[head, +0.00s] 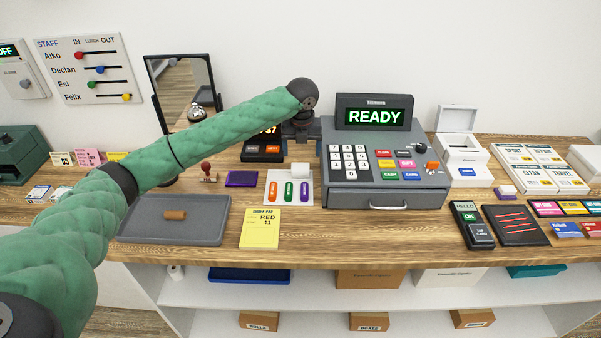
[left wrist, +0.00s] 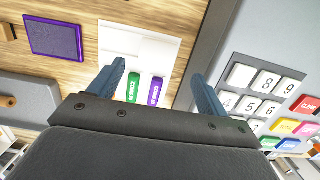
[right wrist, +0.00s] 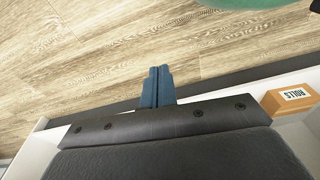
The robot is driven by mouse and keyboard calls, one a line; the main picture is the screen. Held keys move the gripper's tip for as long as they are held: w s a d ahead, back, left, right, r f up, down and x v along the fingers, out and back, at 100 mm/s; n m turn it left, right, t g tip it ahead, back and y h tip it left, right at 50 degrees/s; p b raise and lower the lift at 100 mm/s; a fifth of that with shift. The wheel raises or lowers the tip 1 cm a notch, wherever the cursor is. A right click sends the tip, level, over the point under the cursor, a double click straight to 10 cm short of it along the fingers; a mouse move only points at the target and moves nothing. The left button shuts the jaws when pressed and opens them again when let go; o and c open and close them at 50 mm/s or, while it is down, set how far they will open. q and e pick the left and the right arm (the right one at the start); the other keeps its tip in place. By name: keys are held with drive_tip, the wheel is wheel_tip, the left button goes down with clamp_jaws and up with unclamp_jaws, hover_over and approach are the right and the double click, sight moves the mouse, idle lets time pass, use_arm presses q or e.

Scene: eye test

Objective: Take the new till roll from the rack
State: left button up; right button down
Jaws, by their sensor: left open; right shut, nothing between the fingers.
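A white rack (head: 270,191) on the counter, left of the till, holds orange, green and purple rolls. My right gripper (right wrist: 158,72) is shut and empty, over the floor beside the shelving.
The grey till (head: 385,185) stands just right of the rack. A printer with a raised lid (head: 463,158) stands farther right. A grey tray (head: 205,232) and yellow order pad (head: 260,230) lie in front.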

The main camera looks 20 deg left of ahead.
sight(300, 165)
use_arm(q)
wheel_tip(300, 165, down, 2)
drive_tip(key=shift+w+f+p, duration=0.1)
drive_tip(key=shift+w+p, duration=0.05)
drive_tip(key=shift+p, duration=0.25)
drive_tip(key=f+p, duration=0.1)
drive_tip(key=f, duration=0.1)
drive_tip(key=f+p, duration=0.1)
drive_tip(key=f, duration=0.1)
drive_tip(key=shift+a+p, duration=0.25)
drive_tip(key=shift+p, duration=0.05)
drive_tip(key=shift+f, duration=0.6)
use_arm(e)
drive_tip(key=s+d+f, duration=0.3)
drive_tip(key=f, duration=0.4)
drive_tip(key=shift+s, duration=0.25)
drive_tip(key=shift+d, duration=0.1)
use_arm(q)
drive_tip(key=c, duration=0.9)
drive_tip(key=shift+c, duration=0.9)
use_arm(e)
drive_tip(key=shift+s+d, duration=0.1)
drive_tip(key=shift+d, duration=0.05)
use_arm(q)
drive_tip(key=shift+r, duration=0.1)
use_arm(e)
drive_tip(key=shift+f, duration=0.1)
